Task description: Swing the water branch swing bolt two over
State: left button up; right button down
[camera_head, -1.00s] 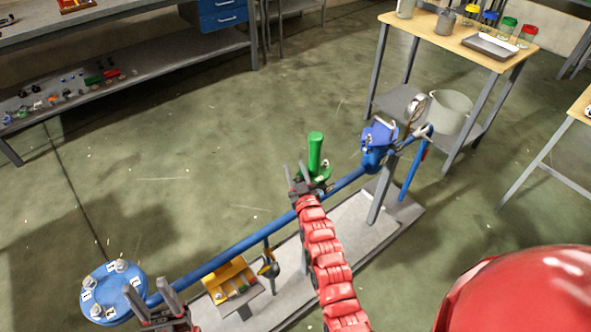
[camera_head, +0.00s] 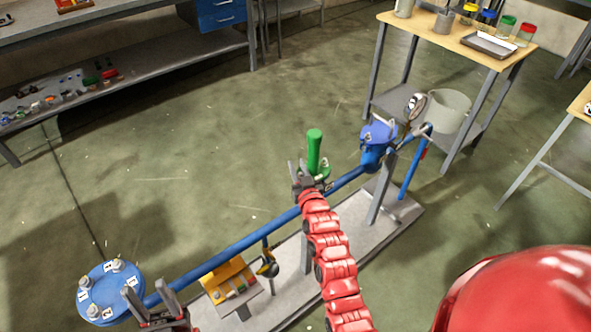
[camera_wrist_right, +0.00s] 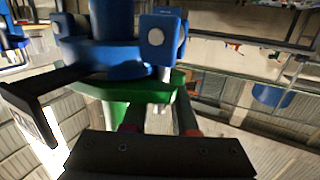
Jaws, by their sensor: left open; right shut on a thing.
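The green upright cylinder with its green flange (camera_head: 314,150) stands beside the long blue pipe (camera_head: 240,243). My right gripper (camera_head: 299,172) is at the base of this branch, shut on a small part there, apparently a swing bolt. In the right wrist view, a pale metal rod (camera_wrist_right: 162,78) shows close by my fingers (camera_wrist_right: 158,120), below a blue fitting with a grey-faced block (camera_wrist_right: 157,38) and beside the green flange (camera_wrist_right: 130,88). What lies between the fingertips is mostly hidden. My left gripper (camera_head: 150,294) is open and empty beside the blue disc flange.
A blue disc flange (camera_head: 103,290) with several bolts and numbered labels ends the pipe at left. A blue fitting (camera_head: 378,142), gauge (camera_head: 414,106) and grey bucket (camera_head: 448,110) are at right. The floor behind is clear.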

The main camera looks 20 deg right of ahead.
jog(key=c, duration=0.9)
grip_release()
jog(key=shift+c, duration=0.2)
